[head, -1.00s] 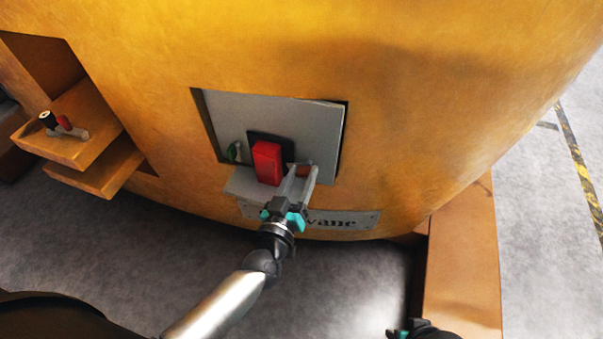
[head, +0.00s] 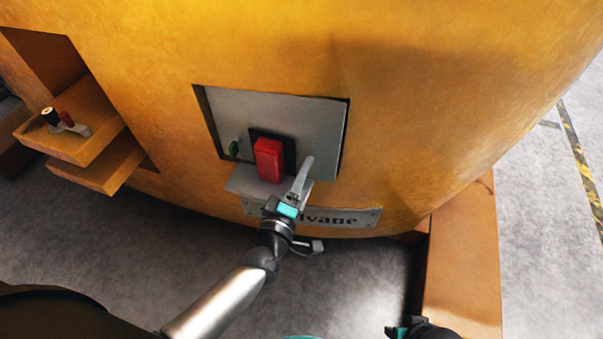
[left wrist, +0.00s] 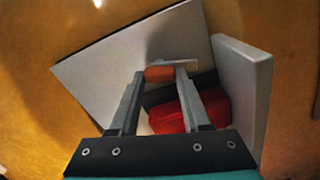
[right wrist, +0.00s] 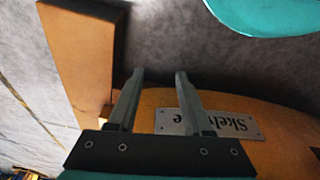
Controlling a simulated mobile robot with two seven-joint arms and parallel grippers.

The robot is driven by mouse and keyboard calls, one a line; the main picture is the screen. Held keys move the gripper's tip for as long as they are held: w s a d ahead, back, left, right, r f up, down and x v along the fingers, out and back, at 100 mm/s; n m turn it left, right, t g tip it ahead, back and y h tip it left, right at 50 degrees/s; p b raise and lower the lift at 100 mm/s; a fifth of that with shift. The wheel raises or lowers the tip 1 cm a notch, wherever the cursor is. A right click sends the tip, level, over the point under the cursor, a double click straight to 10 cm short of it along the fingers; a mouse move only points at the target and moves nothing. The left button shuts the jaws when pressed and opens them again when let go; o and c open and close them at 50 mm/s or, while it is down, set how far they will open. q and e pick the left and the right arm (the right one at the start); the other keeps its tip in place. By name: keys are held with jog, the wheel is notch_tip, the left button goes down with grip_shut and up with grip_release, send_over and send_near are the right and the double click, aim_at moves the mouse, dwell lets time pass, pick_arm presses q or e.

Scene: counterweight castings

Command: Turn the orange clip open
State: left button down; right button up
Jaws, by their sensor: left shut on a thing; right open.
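The orange clip (left wrist: 160,75) is a small orange block in front of a pale plate, seen between my fingertips in the left wrist view. My left gripper (head: 307,163) is shut on it at the lower right of the grey panel (head: 313,120). In the head view the fingers overlap and hide the clip. The left gripper is rolled, so the panel looks tilted in the left wrist view. My right gripper (right wrist: 160,72) is open and empty, over the grey floor near the name plate; only part of it shows at the head view's bottom edge.
A red block switch (head: 269,159) on a black backing stands close left of the left fingers. A grey ledge (head: 240,182) juts out below it. A lettered plate (head: 345,218) lies below. An orange beam (head: 460,260) stands right.

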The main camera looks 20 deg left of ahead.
pick_arm(q)
jog(key=shift+n, duration=0.8)
jog(key=shift+f+n, duration=0.1)
jog(key=shift+n, duration=0.6)
pick_arm(e)
jog(key=shift+r, duration=0.6)
pick_arm(q)
jog(key=shift+n+b, duration=0.3)
pick_arm(e)
jog(key=shift+w+r, duration=0.2)
jog(key=shift+w, duration=0.05)
pick_arm(q)
jog(key=shift+c, duration=1.8)
grip_release()
pick_arm(e)
jog(key=shift+s+f, duration=0.1)
jog(key=shift+f, duration=0.05)
pick_arm(q)
jog(key=shift+s, duration=0.15)
